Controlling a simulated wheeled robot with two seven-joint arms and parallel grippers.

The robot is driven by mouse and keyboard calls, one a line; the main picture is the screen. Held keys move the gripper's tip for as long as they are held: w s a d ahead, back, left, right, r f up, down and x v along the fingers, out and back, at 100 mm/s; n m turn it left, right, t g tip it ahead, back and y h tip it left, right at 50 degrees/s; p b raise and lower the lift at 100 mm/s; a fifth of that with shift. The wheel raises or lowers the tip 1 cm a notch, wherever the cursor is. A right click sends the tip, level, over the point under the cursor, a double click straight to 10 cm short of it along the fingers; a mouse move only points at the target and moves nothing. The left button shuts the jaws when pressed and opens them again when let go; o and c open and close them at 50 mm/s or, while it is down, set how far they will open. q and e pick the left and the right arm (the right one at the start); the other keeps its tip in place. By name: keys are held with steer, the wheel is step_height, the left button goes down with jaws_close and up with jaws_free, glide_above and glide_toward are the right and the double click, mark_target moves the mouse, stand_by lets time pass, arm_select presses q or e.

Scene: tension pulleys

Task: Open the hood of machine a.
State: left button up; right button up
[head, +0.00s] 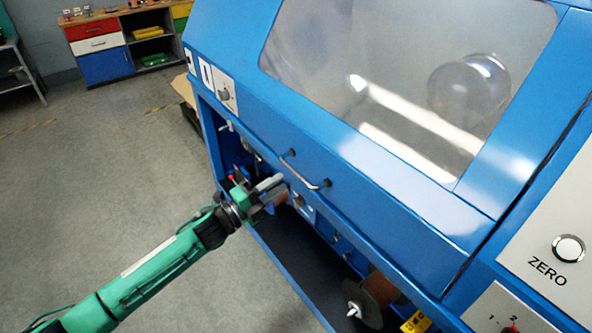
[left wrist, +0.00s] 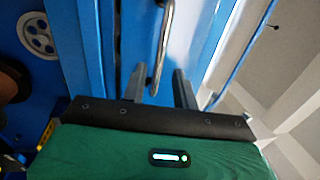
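The blue machine, machine a by the look of it, fills the right of the head view. Its hood (head: 365,140) has a large clear window (head: 400,80) and appears shut. A curved metal handle (head: 308,178) sits on the hood's lower front edge. My left gripper (head: 275,186) is just left of the handle, pointing toward it. In the left wrist view the two fingers (left wrist: 159,78) are apart, and the handle (left wrist: 163,45) runs down between them in the picture. I cannot tell whether they touch it. My right gripper is out of view.
A white panel with a ZERO button (head: 568,249) is at the right. Below the hood is an open bay with dark parts (head: 375,290). A cabinet with coloured drawers (head: 100,45) stands at the back left. The grey floor (head: 110,170) at left is mostly clear.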

mark_target(296, 171)
arm_select(q)
steer(key=p+x, duration=0.1)
steer(key=x, duration=0.5)
steer(key=shift+w+d, duration=0.25)
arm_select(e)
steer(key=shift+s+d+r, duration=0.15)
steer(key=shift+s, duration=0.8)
arm_select(q)
jaws_close()
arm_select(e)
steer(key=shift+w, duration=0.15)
